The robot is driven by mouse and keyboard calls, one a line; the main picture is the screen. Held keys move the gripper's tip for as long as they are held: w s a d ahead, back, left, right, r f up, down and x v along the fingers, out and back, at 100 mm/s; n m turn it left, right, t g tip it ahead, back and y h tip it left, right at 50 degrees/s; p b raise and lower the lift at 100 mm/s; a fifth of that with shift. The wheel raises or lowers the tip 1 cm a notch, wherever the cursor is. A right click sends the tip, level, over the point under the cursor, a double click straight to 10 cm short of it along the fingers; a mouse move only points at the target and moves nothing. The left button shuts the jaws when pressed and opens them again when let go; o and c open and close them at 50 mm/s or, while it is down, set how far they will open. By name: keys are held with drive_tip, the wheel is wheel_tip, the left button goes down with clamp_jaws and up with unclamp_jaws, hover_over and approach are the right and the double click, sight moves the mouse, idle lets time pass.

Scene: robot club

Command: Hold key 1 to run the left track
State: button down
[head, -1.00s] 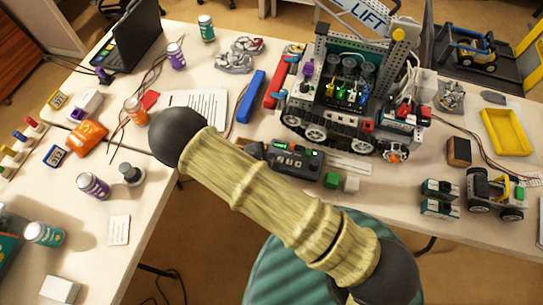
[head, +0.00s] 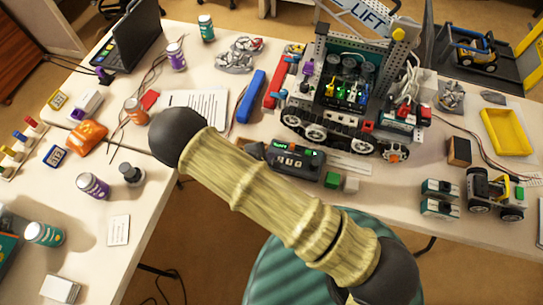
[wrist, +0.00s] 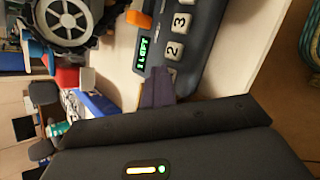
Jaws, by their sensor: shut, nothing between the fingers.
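The dark controller (head: 298,160) lies on the table in front of the tracked robot (head: 330,128). In the wrist view the controller (wrist: 197,45) shows white keys 2 and 3, and its small screen (wrist: 143,52) is lit green and appears to read "1 LEFT". My gripper (wrist: 157,88) is shut and empty, its fingertips down at the controller beside key 2. In the head view my arm hides most of the gripper. The robot's near track (head: 345,141) shows behind the controller.
A green block (head: 332,180) and a pale block (head: 351,184) sit just right of the controller. A blue bar (head: 251,96) and a printed sheet (head: 200,108) lie to the left. A small wheeled vehicle (head: 495,195) stands at the right.

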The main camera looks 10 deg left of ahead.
drive_tip(key=shift+s+a+f, duration=0.1)
drive_tip(key=shift+s+f, duration=0.05)
drive_tip(key=shift+f, duration=0.1)
drive_tip(key=shift+w+a+r+p, duration=0.2)
drive_tip(key=shift+r+p, duration=0.15)
drive_tip(key=shift+r, duration=0.25)
drive_tip(key=shift+w+r, duration=0.1)
drive_tip(key=shift+r, duration=0.25)
drive_tip(key=shift+r, duration=0.15)
drive_tip(key=shift+d+r+p, duration=0.1)
drive_tip(key=shift+r+p, duration=1.25)
drive_tip(key=shift+r, duration=1.1)
